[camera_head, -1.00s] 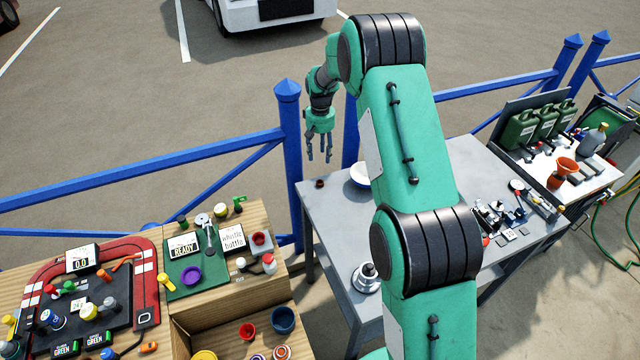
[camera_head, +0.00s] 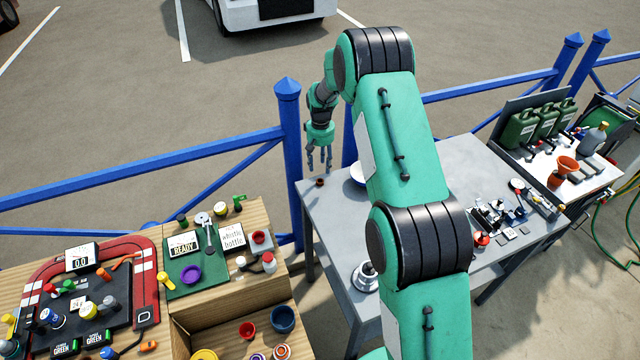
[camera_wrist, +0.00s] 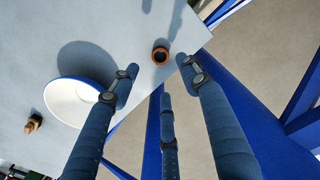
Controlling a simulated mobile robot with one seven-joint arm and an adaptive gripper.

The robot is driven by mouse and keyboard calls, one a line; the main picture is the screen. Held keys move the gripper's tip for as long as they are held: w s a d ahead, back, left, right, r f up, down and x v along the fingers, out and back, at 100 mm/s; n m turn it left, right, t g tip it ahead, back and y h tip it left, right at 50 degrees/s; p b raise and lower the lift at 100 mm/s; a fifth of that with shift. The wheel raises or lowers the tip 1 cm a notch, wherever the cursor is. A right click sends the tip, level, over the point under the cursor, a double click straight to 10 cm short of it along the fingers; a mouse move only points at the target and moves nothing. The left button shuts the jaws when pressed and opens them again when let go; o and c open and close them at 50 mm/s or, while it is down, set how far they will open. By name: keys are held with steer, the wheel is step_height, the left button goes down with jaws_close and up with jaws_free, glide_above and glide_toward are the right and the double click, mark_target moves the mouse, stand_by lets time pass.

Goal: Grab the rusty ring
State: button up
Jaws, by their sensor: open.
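The rusty ring (camera_wrist: 160,55) is a small orange-brown ring with a dark middle. It lies on the grey table (camera_wrist: 110,25) near its edge in the wrist view. In the head view the ring (camera_head: 319,182) is a small dark spot at the table's far left corner. My gripper (camera_head: 320,168) is open and empty, pointing down just above the ring. In the wrist view my gripper's fingers (camera_wrist: 158,80) are spread, and the ring appears just beyond the fingertips, between the two outer ones. No contact with the ring shows.
A white bowl (camera_wrist: 76,103) stands on the table near the ring; my arm partly hides it in the head view (camera_head: 359,174). A small brown object (camera_wrist: 33,123) lies beyond the bowl. A blue fence post (camera_head: 289,150) stands just left of the table corner.

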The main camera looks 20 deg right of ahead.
mark_target(320, 178)
steer(key=shift+f, duration=1.45)
steer(key=shift+s+a+f+b, duration=0.1)
steer(key=shift+f+b, duration=0.05)
steer(key=shift+f, duration=1.15)
steer(key=shift+s+a+f+b, duration=0.1)
steer(key=shift+f+b, duration=0.05)
steer(key=shift+f, duration=1.15)
steer(key=shift+c, duration=0.3)
jaws_close()
